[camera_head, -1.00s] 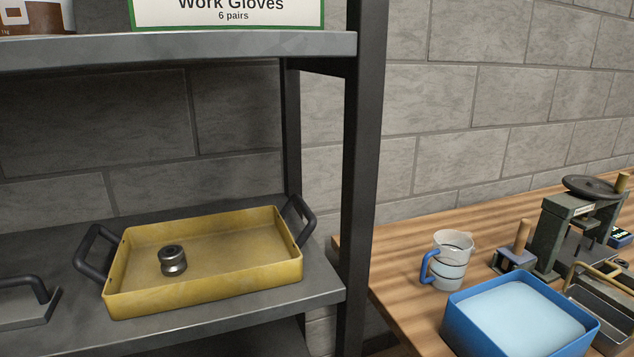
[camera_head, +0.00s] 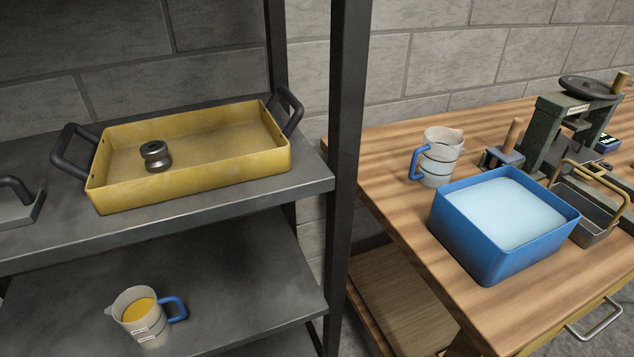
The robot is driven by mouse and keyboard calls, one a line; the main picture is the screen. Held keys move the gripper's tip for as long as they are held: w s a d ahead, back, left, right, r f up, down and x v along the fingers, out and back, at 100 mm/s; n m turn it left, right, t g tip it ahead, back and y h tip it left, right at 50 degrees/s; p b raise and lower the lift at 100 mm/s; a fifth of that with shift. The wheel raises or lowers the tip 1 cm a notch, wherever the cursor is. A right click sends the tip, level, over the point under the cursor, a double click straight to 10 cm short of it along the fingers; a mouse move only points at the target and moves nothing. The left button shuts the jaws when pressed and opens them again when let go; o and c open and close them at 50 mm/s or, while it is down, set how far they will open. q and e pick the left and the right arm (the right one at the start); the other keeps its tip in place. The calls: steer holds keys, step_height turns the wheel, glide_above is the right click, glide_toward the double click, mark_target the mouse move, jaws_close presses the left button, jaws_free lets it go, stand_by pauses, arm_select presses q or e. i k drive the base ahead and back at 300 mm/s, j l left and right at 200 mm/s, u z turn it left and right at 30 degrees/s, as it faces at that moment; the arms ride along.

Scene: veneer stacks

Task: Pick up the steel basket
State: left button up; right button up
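A small grey metal basket (camera_head: 588,229) with brass-coloured handles stands on the wooden workbench (camera_head: 480,313) at the right. It sits just right of a blue tub (camera_head: 468,243) filled with pale blue contents, which hides part of its left side. Its right end lies close to the picture's right edge. Neither of my grippers is in view.
A yellow tray (camera_head: 205,187) with black handles holds a dark metal spool (camera_head: 156,157) on the grey shelf. A jug with yellow contents (camera_head: 141,316) stands on the lower shelf. A clear jug (camera_head: 438,158), a wooden-handled tool (camera_head: 507,148) and a dark press (camera_head: 567,122) stand behind the tub.

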mark_target(596, 224)
steer(key=l+z, duration=0.15)
steer(key=z, duration=0.3)
steer(key=l+z, duration=0.15)
steer(key=z, duration=0.3)
steer(key=l+z, duration=0.15)
steer(key=z, duration=0.3)
steer(key=k, duration=0.05)
